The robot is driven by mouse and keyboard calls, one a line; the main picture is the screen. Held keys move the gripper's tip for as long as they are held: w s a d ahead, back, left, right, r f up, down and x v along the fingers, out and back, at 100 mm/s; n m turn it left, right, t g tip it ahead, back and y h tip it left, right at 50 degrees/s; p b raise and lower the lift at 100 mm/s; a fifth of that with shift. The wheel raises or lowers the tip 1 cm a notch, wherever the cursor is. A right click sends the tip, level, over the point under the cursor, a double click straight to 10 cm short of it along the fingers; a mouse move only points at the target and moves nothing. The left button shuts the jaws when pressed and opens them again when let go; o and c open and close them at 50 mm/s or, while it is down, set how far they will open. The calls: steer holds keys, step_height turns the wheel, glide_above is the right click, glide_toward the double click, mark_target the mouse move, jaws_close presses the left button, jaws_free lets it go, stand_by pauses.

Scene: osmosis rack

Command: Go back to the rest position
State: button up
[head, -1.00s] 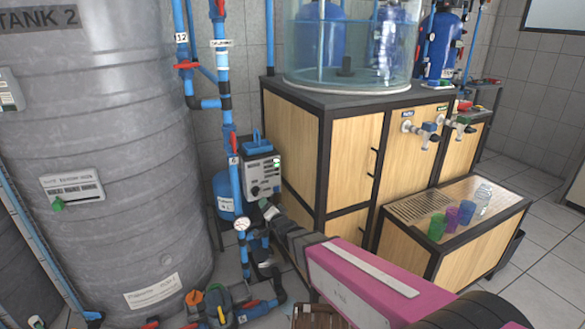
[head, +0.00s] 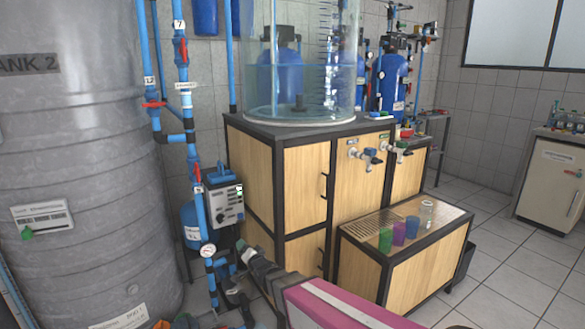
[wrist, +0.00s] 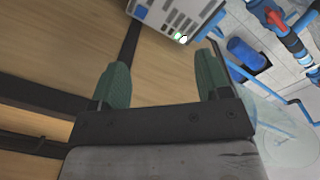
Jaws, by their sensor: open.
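My gripper (wrist: 160,85) shows in the wrist view with its two green fingers apart and nothing between them. The wooden cabinet side lies behind the fingers, and the grey control box (wrist: 185,18) is at the top of that view. In the head view my pink arm reaches in from the bottom towards the blue pipes. My gripper (head: 243,247) is small there, close to the pipes and below the control box (head: 224,203). Its fingers are hard to make out in that view.
A large grey tank (head: 75,170) stands at the left. The wooden cabinet (head: 305,185) carries a clear water vessel (head: 303,95). A low bench (head: 372,262) holds green, purple and blue cups and a clear bottle (head: 427,214). Tiled floor (head: 505,255) is open at the right.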

steer(key=s+d+f+n+g+h, duration=0.1)
steer(key=d+f+g+h, duration=0.25)
steer(key=d, duration=0.75)
steer(key=s+d+f+g+h, duration=0.1)
steer(key=d+f+g+h, duration=0.2)
steer(key=d, duration=0.7)
steer(key=s+d+r+n+g+h, duration=0.2)
steer(key=s+d+g, duration=0.6)
steer(key=s+d, duration=0.5)
steer(key=d, duration=0.2)
steer(key=shift+s+d+n, duration=0.3)
steer(key=shift+s+d, duration=0.05)
steer(key=shift+d, duration=0.05)
steer(key=shift+r+g+h, duration=0.1)
steer(key=shift+g+h, duration=0.15)
